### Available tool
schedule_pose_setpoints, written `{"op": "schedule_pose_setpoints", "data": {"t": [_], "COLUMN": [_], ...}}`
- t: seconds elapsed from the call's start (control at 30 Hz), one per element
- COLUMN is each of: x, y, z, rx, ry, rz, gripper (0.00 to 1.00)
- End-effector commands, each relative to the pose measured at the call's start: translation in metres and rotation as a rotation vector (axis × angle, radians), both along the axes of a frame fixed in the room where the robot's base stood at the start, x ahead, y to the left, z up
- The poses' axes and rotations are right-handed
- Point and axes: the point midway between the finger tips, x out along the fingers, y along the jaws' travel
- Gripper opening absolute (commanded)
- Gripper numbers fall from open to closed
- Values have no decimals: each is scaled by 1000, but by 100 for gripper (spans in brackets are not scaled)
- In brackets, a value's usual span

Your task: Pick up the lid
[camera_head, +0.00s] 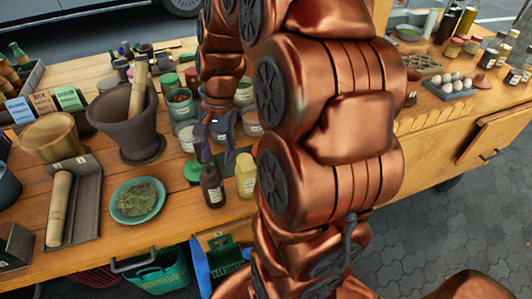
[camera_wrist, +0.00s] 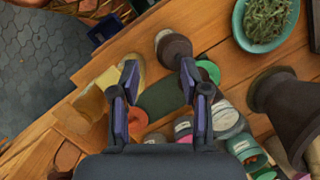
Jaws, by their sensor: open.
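My gripper (camera_head: 219,157) is open and empty, pointing down among the jars and bottles on the wooden counter. A brighter green round piece (camera_wrist: 209,70) shows partly behind the right finger; a green disc (camera_head: 193,171) also lies left of the fingers in the head view. I cannot tell for sure which of these is the lid. No contact with either is visible.
A dark bottle (camera_head: 212,187) and a yellow bottle (camera_head: 245,176) stand close in front of my gripper. Jars (camera_head: 181,104) crowd behind it. A clay mortar (camera_head: 124,118) with a pestle and a teal bowl of herbs (camera_head: 120,213) stand to the left.

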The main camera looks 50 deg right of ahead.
Motion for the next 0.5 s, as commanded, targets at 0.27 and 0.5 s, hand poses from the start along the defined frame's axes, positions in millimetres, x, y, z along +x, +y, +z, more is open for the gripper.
{"op": "schedule_pose_setpoints", "data": {"t": [0.27, 0.5], "x": [30, 35], "y": [-81, -163], "z": [-27, -59], "rx": [51, 101], "ry": [25, 56], "rz": [-365, -701], "gripper": [46, 46]}}
